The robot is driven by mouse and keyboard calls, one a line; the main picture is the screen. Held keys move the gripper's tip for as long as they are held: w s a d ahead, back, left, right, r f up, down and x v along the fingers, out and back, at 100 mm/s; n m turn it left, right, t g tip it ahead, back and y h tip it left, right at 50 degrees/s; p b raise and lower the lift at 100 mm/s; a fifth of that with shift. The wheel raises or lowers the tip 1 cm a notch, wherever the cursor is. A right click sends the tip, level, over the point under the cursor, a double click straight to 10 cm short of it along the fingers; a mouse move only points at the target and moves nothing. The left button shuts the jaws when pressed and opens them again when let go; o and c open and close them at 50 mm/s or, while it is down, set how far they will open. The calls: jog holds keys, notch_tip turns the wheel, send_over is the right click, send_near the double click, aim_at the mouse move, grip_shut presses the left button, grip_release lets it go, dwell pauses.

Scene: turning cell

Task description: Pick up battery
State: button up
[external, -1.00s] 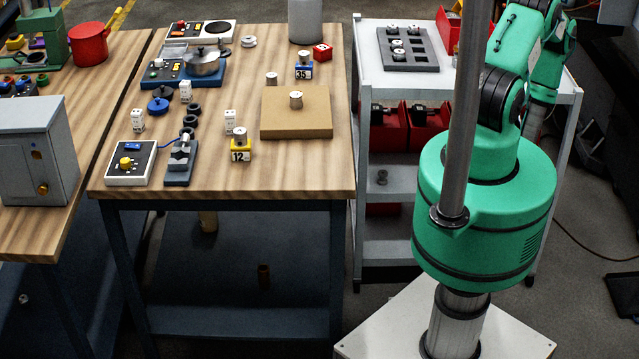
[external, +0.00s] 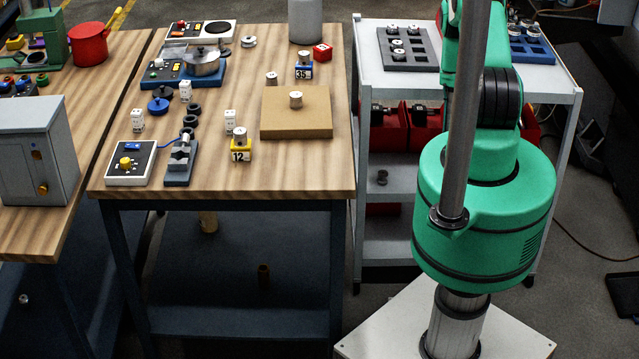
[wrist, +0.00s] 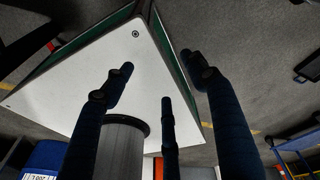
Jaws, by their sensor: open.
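I cannot tell for certain which thing is the battery. My gripper (wrist: 160,78) shows in the wrist view with dark fingers spread apart, open and empty. No small cylinder is between the fingers. In the external view my gripper is out of sight, and my arm rises past the top edge.
A white cart (external: 455,87) at right carries a grey tray (external: 408,62) and a blue tray (external: 530,50). The table's front right is clear.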

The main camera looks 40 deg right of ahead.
jog(key=w+a+f+n, duration=0.1)
jog(key=w+a, duration=0.7)
jog(key=w, duration=0.4)
jog(key=m+t+h+b, duration=0.1)
jog(key=m+t, duration=0.1)
jog(key=m, duration=1.2)
send_over(389, 303)
notch_tip(389, 303, down, 22)
jog(key=shift+d, duration=0.15)
jog(key=shift+n, duration=0.3)
jog(key=shift+f+b, duration=1.3)
jog(key=shift+f, duration=2.95)
jog(key=shift+f, duration=0.1)
jog(key=shift+f+b, duration=1.05)
jog(key=shift+f, duration=1.45)
